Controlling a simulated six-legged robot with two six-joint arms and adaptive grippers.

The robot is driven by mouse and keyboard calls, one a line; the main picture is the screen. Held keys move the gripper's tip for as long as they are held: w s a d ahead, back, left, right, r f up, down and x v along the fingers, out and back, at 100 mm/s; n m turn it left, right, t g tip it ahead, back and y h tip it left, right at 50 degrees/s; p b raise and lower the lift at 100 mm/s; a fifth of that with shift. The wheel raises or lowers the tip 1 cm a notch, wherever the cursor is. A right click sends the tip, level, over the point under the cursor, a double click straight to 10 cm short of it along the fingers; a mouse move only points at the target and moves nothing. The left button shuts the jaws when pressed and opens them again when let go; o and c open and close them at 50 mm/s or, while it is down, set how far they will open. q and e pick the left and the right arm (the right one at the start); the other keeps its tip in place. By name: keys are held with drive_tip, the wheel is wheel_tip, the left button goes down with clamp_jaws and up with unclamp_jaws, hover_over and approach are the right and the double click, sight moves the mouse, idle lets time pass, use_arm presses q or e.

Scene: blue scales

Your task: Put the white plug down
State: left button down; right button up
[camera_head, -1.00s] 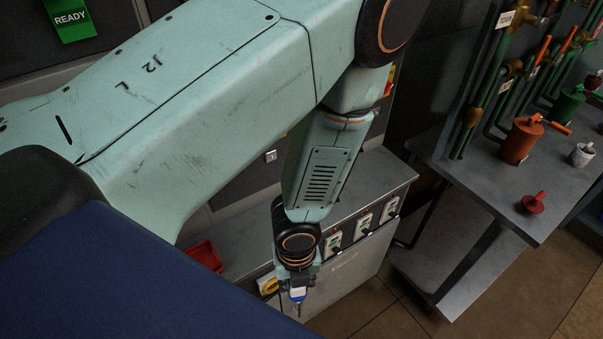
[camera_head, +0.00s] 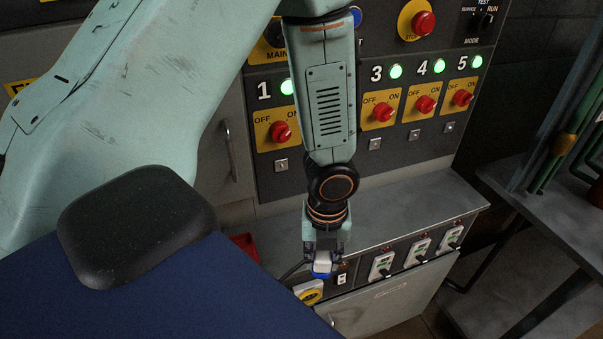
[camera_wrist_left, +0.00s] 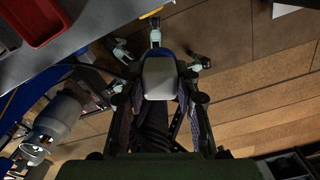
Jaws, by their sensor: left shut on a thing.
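My left gripper (camera_head: 323,252) is shut on the white plug (camera_head: 322,267), which has a blue part at its lower end. The gripper points down in front of the grey bench's front panel. In the left wrist view the white plug (camera_wrist_left: 160,76) sits between the two dark fingers. A dark cable shows to the left of the plug in the head view. I cannot tell from these frames whether the plug touches the panel. My right gripper is not in view.
The grey bench top (camera_head: 415,205) is mostly bare, with a red tray (camera_wrist_left: 38,18) on it. A yellow round fitting (camera_head: 311,293) is just below left of the plug. Several sockets, including one white socket (camera_head: 381,265), line the bench front. A switch panel (camera_head: 400,130) rises behind.

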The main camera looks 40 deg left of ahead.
use_arm(q)
drive_tip(key=w+a, duration=0.1)
drive_tip(key=a, duration=0.2)
drive_tip(key=w+a+f, duration=0.1)
drive_tip(key=w+a, duration=0.1)
drive_tip(key=a, duration=0.2)
drive_tip(key=w+a+f, duration=0.1)
drive_tip(key=w+a, duration=0.1)
drive_tip(key=a, duration=0.1)
drive_tip(key=shift+a+f, duration=0.2)
drive_tip(key=shift+a, duration=0.1)
drive_tip(key=shift+d+f+b, duration=0.2)
drive_tip(key=shift+f+b, duration=0.15)
drive_tip(key=shift+f, duration=0.15)
wheel_tip(320, 180, down, 3)
drive_tip(key=shift+w+a+f+b, duration=0.1)
drive_tip(key=shift+f+b, duration=0.1)
drive_tip(key=shift+b, duration=0.15)
drive_tip(key=shift+w+a+f, duration=0.1)
drive_tip(key=shift+a+f, duration=0.1)
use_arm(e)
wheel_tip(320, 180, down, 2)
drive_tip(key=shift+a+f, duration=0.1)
use_arm(q)
drive_tip(key=shift+d, duration=0.2)
